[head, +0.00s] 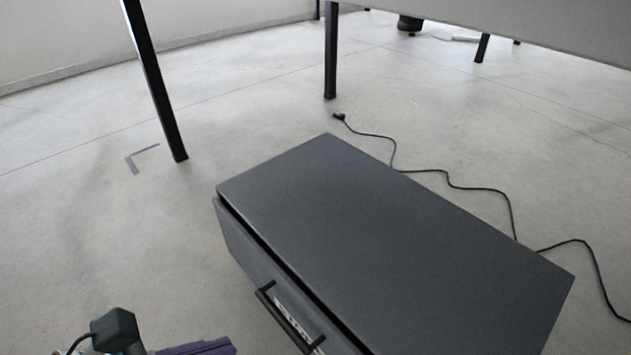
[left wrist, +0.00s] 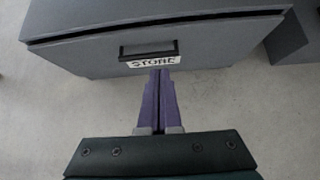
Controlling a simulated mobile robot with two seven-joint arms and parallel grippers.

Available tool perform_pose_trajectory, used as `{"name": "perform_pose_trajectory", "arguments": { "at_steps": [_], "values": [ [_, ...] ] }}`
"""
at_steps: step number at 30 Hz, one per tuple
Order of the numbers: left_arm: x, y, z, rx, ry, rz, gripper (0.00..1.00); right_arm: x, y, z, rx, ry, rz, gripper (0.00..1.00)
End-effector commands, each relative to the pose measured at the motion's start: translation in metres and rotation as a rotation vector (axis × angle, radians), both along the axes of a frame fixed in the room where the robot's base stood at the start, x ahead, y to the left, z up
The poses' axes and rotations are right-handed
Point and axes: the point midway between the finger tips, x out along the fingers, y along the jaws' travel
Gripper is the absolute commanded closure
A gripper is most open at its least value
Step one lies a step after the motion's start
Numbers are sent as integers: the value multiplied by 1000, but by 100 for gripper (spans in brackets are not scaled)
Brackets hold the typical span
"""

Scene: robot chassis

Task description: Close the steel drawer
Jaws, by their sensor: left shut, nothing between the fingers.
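The steel drawer is in a dark grey cabinet (head: 400,245) standing on the floor. Its front (head: 240,245) stands slightly out from the body, with a narrow dark gap along the top edge. A black bar handle (head: 287,318) and a white label sit on the front. In the left wrist view the drawer front (left wrist: 95,62), the handle (left wrist: 148,50) and the label reading "STORE" (left wrist: 154,62) face me. My left gripper (head: 230,345) has its purple fingers shut and empty. Its tips (left wrist: 160,73) point at the front just below the label; whether they touch is unclear.
A black cable (head: 450,183) lies on the floor behind and right of the cabinet. Black table legs (head: 331,55) stand farther back, with another leg (head: 157,85) at left. The floor (head: 110,230) left of the cabinet is clear.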

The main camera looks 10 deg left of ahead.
Motion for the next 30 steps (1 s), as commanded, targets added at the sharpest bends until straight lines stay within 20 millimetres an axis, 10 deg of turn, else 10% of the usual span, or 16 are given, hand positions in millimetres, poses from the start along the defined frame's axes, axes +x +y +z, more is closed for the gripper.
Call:
{"name": "perform_pose_trajectory", "arguments": {
  "at_steps": [19,30],
  "values": [
    [55,-48,-74,-19,4,7,100,-3,-7,-73,-24,8,7,0],
    [85,-72,-67,-17,5,7,100,-3,-5,-82,-16,9,3,0]
  ]
}}
